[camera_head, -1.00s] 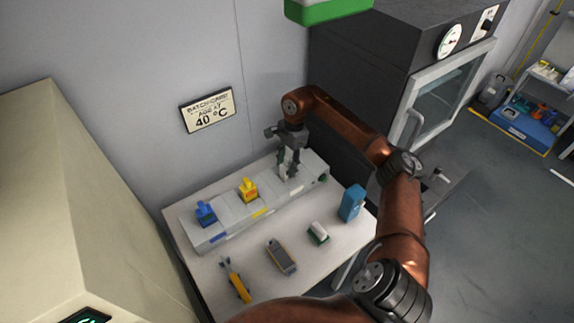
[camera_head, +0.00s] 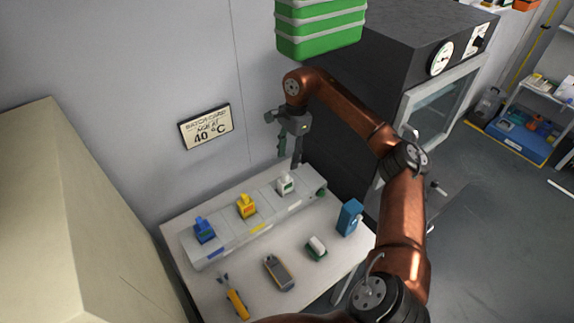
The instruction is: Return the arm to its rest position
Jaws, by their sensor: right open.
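My right arm (camera_head: 345,108) reaches in from the lower right, copper-coloured, over the white table. Its gripper (camera_head: 289,162) points down, open and empty, above the far right part of the grey rack. A small white and green block (camera_head: 285,184) stands on the rack just below the fingertips, apart from them. My left gripper is not in view.
The long grey rack (camera_head: 222,247) also bears a yellow block (camera_head: 246,206) and a blue block (camera_head: 204,230). On the table (camera_head: 200,298) lie a yellow tool (camera_head: 236,303), a grey handheld device (camera_head: 278,272), a white-green item (camera_head: 316,247) and a blue box (camera_head: 348,217). A dark oven (camera_head: 385,60) stands right.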

